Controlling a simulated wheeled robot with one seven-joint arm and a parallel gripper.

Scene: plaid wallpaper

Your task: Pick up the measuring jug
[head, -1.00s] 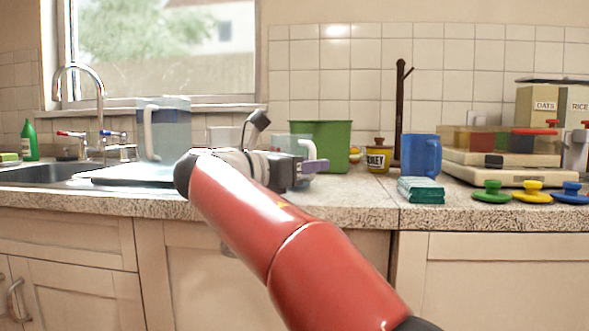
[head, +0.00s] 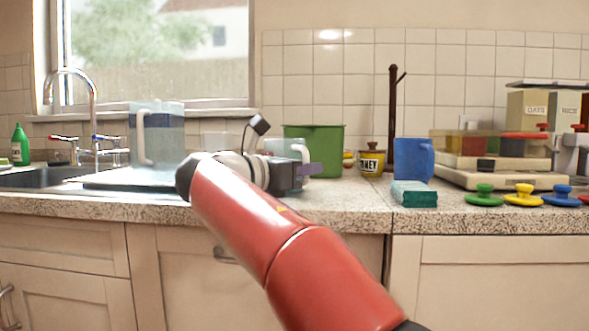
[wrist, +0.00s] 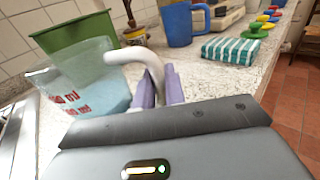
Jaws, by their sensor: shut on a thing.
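The measuring jug (wrist: 88,85) is clear, with red ml markings, bluish contents and a white handle, and it fills the left of the wrist view. In the head view the jug (head: 283,147) shows partly behind my gripper (head: 305,172). In the wrist view the purple fingers of my gripper (wrist: 160,88) are shut on the white handle, which runs down between them. The jug looks upright. Its base is mostly hidden, so I cannot tell whether it touches the counter.
A green container (head: 326,148) stands close behind the jug. A blue mug (head: 413,158), a striped cloth (head: 413,193) and a honey pot (head: 371,162) are to the right. A larger clear pitcher (head: 165,140) stands left by the sink (head: 45,178). Counter (head: 350,213) is bare near the front edge.

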